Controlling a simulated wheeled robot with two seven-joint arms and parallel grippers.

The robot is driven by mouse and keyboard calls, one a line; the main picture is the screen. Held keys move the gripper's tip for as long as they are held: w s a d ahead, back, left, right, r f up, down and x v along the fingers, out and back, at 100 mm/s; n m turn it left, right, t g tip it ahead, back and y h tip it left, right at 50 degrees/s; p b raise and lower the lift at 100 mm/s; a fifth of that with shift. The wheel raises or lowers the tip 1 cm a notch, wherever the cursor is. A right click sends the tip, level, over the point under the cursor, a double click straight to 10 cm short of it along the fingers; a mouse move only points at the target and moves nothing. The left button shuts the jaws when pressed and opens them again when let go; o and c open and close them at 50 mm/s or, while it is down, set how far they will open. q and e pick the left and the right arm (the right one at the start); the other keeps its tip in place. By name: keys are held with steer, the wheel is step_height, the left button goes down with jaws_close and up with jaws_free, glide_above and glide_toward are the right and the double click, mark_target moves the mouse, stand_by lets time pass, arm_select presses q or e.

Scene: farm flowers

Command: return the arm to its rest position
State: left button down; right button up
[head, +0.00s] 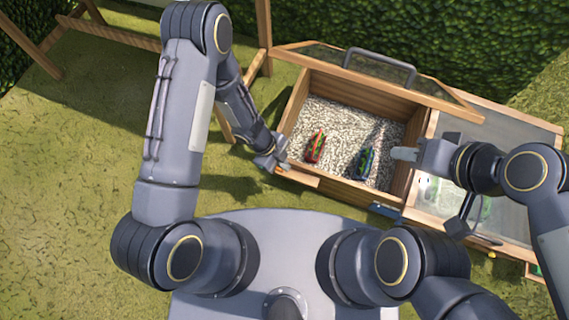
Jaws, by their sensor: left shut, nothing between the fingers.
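My left arm rises from the left and bends down to the front left corner of a wooden box (300,177). Its gripper (280,167) is shut and empty, beside the box's rim; whether it touches the rim is unclear. My right arm comes in from the right. Its gripper (403,154) points left over the right side of the box's open compartment. Its fingers look close together, but the view does not show whether they are open or shut.
In the compartment, a red and green item (315,147) and a dark blue and green item (365,162) lie on pale gravel (340,120). A raised glazed lid (335,60) with a grey handle (380,62) stands behind. A closed glazed section (500,130) adjoins right.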

arm_select(q)
steer(key=p+v, duration=0.2)
steer(key=v, duration=0.4)
steer(key=shift+a+r, duration=0.25)
steer(key=shift+a, duration=0.2)
steer(key=shift+w, duration=0.1)
